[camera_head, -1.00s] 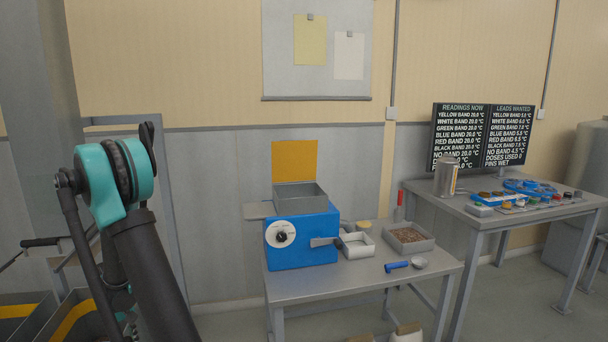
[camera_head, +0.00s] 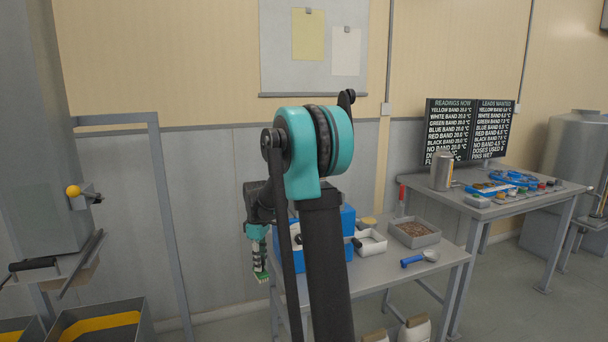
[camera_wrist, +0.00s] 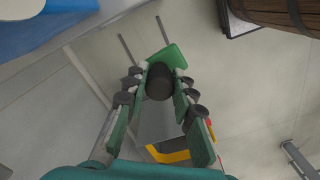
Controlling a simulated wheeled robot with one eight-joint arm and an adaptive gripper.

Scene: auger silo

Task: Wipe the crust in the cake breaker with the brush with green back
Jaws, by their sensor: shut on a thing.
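My gripper (camera_head: 259,262) hangs fingers down left of the blue machine, in front of the wall. It is shut on the brush with green back. In the wrist view the brush's green back (camera_wrist: 174,56) shows past the fingertips, with a dark round handle between the fingers (camera_wrist: 159,84). I cannot tell for sure which thing is the cake breaker. No crust is visible.
A blue machine (camera_head: 347,218) stands on the grey table, partly hidden by my arm. A tray of brown grains (camera_head: 414,233) and a blue-handled scoop (camera_head: 412,261) lie to its right. A grey structure with a yellow knob (camera_head: 73,191) and bins (camera_head: 100,325) are at left.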

